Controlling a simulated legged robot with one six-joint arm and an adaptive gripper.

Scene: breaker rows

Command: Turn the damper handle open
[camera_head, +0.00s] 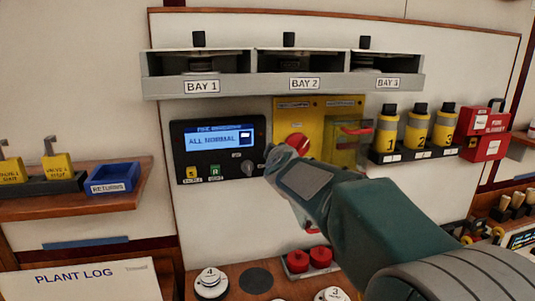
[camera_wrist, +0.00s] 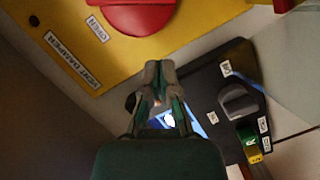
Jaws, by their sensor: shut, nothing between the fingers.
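The damper handle (camera_head: 298,143) is a red piece on the yellow panel (camera_head: 313,108) in the middle of the board. In the wrist view the red handle (camera_wrist: 138,14) is cut by the top edge, with a "VENT DAMPER" label (camera_wrist: 72,62) and an "OPEN" label (camera_wrist: 97,28) beside it. My gripper (camera_wrist: 159,68) is shut and empty, its tips below the handle in that view and apart from it in the picture. In the head view my gripper (camera_head: 279,157) covers part of the yellow panel just below the handle.
A black display panel (camera_head: 185,165) with a grey knob (camera_wrist: 238,103) is left of the yellow panel. A clear cover (camera_head: 352,145) is to its right. Yellow canisters (camera_head: 417,128) and red boxes (camera_head: 488,130) stand farther right. A bay shelf (camera_head: 225,87) juts out above.

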